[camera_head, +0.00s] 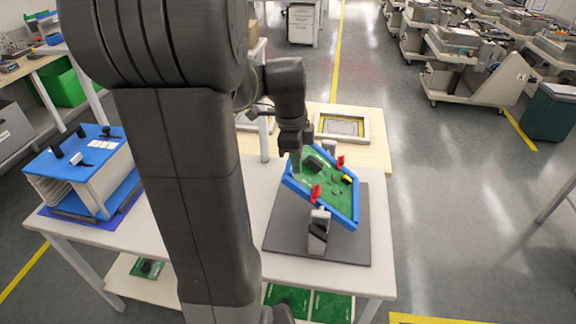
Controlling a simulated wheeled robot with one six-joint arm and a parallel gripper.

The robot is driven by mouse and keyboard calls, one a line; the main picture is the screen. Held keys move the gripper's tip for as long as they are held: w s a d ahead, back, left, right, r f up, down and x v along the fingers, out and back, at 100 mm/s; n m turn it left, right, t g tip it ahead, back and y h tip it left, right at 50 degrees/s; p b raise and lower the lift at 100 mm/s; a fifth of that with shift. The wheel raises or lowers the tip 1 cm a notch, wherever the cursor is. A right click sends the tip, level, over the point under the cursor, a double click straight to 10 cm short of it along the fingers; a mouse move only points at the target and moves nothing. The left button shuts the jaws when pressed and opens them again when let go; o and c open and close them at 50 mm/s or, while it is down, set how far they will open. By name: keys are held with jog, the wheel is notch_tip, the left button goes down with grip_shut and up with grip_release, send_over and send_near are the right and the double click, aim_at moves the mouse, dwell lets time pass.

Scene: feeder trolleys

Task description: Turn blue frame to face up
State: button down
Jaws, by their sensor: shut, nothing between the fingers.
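The blue frame (338,208) holds a green circuit board (325,178) with small dark parts, a yellow part and two red clips (316,192). It sits tilted on a grey metal stand (319,232), above a dark grey mat (285,235) on the table. The board's populated side shows toward the camera. My gripper (295,166) is at the frame's upper left corner, pointing down. It is shut, with nothing seen between its fingers. Whether it touches the frame cannot be told. My arm hides part of the table to the left.
A blue-topped rack (75,165) stands at the table's left end. A light wooden table (376,150) with a framed tray (342,118) lies behind. Green boards (330,306) lie on the shelf below. The floor to the right is clear up to trolleys (478,75).

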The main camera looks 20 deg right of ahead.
aim_at(282, 181)
jog(key=shift+w+a+f, duration=0.3)
jog(key=shift+a+f, duration=0.15)
jog(key=shift+f, duration=0.15)
jog(key=shift+w+a+f, duration=0.25)
jog(key=shift+a+f, duration=0.15)
jog(key=shift+f, duration=0.15)
jog(key=shift+a, duration=0.1)
jog(key=shift+w+a+f+h, duration=0.15)
jog(key=shift+a+f+h, duration=0.05)
jog(key=shift+f+h, duration=0.1)
jog(key=shift+w+a+f+g+b, duration=0.15)
jog(key=shift+g+b, duration=0.15)
jog(key=shift+b, duration=0.15)
jog(key=shift+w+a+f+h+b, duration=0.25)
jog(key=shift+a+f+h+b, duration=0.35)
jog(key=shift+b, duration=0.35)
notch_tip(282, 181, down, 6)
jog(key=w+a+g+h+b, duration=0.1)
jog(key=a+g+h+b, duration=0.1)
jog(key=b, duration=0.8)
jog(key=shift+w+a+f+g+h, duration=0.25)
jog(key=shift+w+a+g+h, duration=0.2)
jog(key=shift+h, duration=0.55)
jog(key=shift+f, duration=0.15)
